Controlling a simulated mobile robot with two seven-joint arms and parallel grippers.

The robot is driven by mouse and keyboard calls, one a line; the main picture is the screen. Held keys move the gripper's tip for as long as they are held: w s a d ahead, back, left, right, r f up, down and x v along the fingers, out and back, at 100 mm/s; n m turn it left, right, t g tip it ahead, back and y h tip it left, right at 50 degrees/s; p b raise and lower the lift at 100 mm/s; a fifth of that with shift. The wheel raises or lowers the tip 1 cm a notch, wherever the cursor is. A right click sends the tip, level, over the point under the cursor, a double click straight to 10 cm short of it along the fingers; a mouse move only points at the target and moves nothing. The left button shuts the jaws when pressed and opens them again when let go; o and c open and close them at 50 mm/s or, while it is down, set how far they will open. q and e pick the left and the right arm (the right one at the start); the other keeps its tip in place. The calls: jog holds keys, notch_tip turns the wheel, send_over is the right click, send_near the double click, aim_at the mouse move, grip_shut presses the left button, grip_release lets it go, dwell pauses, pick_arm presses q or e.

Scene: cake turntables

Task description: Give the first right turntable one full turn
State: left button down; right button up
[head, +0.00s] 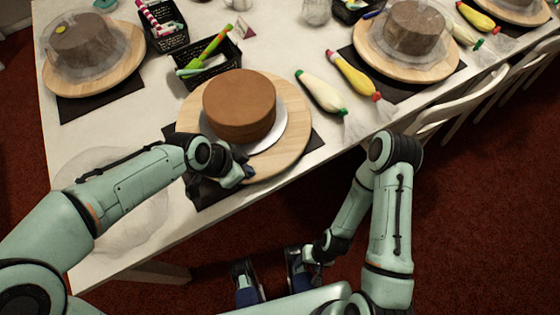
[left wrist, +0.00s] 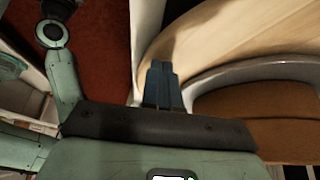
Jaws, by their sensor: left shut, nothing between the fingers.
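The nearest turntable (head: 292,92) is a round wooden disc on a dark mat at the table's front edge. It carries a brown cake (head: 240,105) on a white board. My left gripper (head: 245,175) is at the disc's front rim, its fingers shut and empty. The left wrist view shows the closed fingers (left wrist: 162,80) over or against the wooden disc's edge (left wrist: 215,50); contact is hard to tell. Another turntable (head: 375,65) with a covered cake stands further right. My right gripper (head: 273,285) hangs below the table front, its fingers spread and empty.
Two piping bags (head: 352,76) lie right of the nearest turntable. Black baskets (head: 212,72) with coloured tools stand behind it. Another covered cake turntable (head: 125,62) is at back left. A clear dome (head: 110,225) seems to lie at front left. White chairs (head: 450,105) line the right side.

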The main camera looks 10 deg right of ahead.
aim_at(277, 167)
pick_arm(q)
jog(key=shift+d+f, duration=0.15)
pick_arm(e)
jog(key=shift+s+f, duration=0.1)
jog(key=shift+f, duration=0.45)
pick_arm(q)
jog(key=d, duration=0.6)
jog(key=shift+w+d, duration=0.15)
jog(key=shift+d, duration=0.05)
pick_arm(e)
jog(key=shift+f, duration=0.1)
pick_arm(q)
notch_tip(277, 167, up, 3)
jog(key=shift+r+p, duration=0.1)
jog(key=shift+p, duration=0.95)
pick_arm(e)
notch_tip(277, 167, up, 2)
